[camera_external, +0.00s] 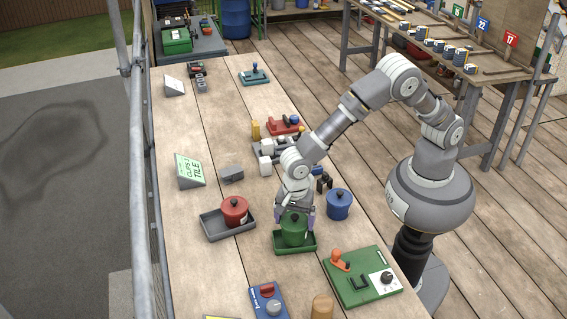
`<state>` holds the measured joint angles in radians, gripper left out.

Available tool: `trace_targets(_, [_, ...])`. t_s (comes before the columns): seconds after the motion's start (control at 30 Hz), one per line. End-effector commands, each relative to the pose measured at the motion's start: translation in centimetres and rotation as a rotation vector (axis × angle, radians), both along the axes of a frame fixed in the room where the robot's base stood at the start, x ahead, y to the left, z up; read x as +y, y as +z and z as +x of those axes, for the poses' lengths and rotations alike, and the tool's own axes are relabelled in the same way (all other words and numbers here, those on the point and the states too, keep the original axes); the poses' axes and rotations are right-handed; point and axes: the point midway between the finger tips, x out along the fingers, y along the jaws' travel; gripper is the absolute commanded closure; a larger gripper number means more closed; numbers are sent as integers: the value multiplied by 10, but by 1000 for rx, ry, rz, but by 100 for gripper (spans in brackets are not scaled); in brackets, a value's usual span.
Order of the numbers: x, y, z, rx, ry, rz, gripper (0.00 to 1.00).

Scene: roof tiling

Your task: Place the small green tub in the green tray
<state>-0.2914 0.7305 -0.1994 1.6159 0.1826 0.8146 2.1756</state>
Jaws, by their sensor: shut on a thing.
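The small green tub (294,231) has a dark knob on its lid and sits upright in or just above the green tray (279,248); I cannot tell whether its base touches the tray. My gripper (294,218) comes down from above and is shut on the green tub, with a purple-grey finger on each side of it. The tray's rim shows around the tub's base.
A red tub (235,210) stands in a grey tray (213,226) to the left. A blue tub (339,204) stands close on the right. A green control panel (362,278) and a blue box (268,302) lie in front. Bare wooden bench lies left of the trays.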

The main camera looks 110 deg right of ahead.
Motion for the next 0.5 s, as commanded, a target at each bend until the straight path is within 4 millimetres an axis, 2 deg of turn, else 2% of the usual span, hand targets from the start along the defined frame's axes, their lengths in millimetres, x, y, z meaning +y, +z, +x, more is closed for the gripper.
trace_targets(0.5, [0,-9,0,-1,0,-1,57])
